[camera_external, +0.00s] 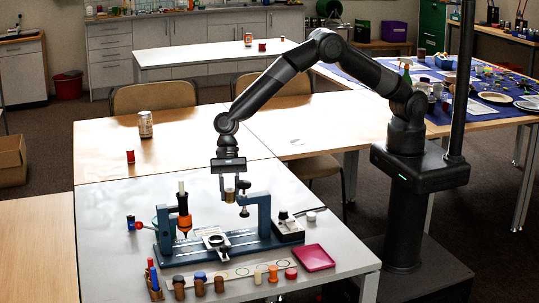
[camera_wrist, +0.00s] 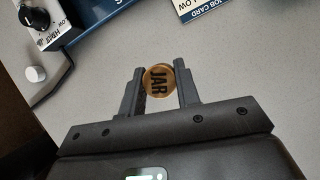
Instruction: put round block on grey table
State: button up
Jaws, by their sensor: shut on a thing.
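My gripper (camera_external: 229,192) is shut on a round brown piece (camera_wrist: 158,80) with the word JAR on its top. In the outside view the held piece (camera_external: 229,196) looks like a small amber-brown cylinder, held upright above the grey table (camera_external: 108,215). The wrist view shows a finger on each side of the piece and the bare grey tabletop (camera_wrist: 235,75) beyond. I cannot tell which of these the task calls the round block.
A blue fixture (camera_external: 262,199) with an orange-and-black tool (camera_external: 184,213) stands below and around my gripper. A control box with a knob (camera_external: 289,230) and a pink tray (camera_external: 313,258) are at the right. The left part of the grey table is mostly clear.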

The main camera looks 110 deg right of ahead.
aim_at(230, 217)
jog(key=shift+w+a+f, duration=0.2)
jog(key=shift+a+f, duration=0.2)
jog(key=shift+a, duration=0.05)
jog(key=shift+f, duration=1.95)
jog(key=shift+f, duration=0.15)
jog(key=o, duration=1)
